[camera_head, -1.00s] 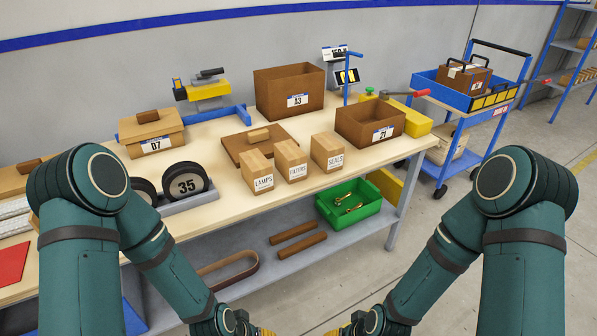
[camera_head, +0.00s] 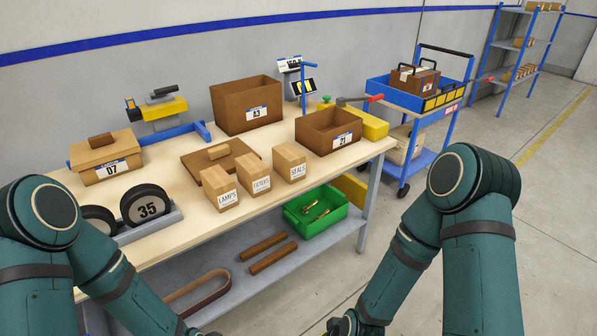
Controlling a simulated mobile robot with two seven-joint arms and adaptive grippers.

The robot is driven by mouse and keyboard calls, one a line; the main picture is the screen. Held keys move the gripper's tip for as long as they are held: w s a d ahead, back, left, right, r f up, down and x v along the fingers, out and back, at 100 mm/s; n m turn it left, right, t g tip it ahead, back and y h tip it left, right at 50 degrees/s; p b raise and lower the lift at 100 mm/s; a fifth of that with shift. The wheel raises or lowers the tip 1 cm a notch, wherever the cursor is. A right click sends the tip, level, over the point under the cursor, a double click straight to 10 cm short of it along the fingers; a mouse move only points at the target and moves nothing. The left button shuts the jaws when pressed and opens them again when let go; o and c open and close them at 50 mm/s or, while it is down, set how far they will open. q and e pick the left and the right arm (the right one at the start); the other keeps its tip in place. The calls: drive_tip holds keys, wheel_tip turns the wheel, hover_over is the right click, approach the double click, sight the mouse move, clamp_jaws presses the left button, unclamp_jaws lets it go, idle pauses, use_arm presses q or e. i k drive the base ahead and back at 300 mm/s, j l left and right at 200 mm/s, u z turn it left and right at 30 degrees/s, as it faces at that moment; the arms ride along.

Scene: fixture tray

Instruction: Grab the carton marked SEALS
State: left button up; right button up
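The SEALS carton (camera_head: 289,163) is a small tan box with a white label reading SEALS. It stands upright near the front edge of the workbench (camera_head: 172,236). It is the rightmost of three similar cartons, beside the FILTERS carton (camera_head: 254,174) and the LAMPS carton (camera_head: 219,189). My two arms come in from the lower left and lower right, and their ends run off the bottom edge. Neither gripper's fingers show. Nothing of mine touches the cartons.
Behind the cartons lie a brown lid (camera_head: 218,159), the open A3 box (camera_head: 246,104) and the open 21 box (camera_head: 328,132). A green bin (camera_head: 316,211) sits on the lower shelf. A blue cart (camera_head: 402,136) stands right.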

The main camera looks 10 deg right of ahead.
sight(290, 163)
drive_tip(key=i+l+z, duration=0.2)
drive_tip(key=i, duration=0.25)
drive_tip(key=i+l+z, duration=0.2)
drive_tip(key=i, duration=0.25)
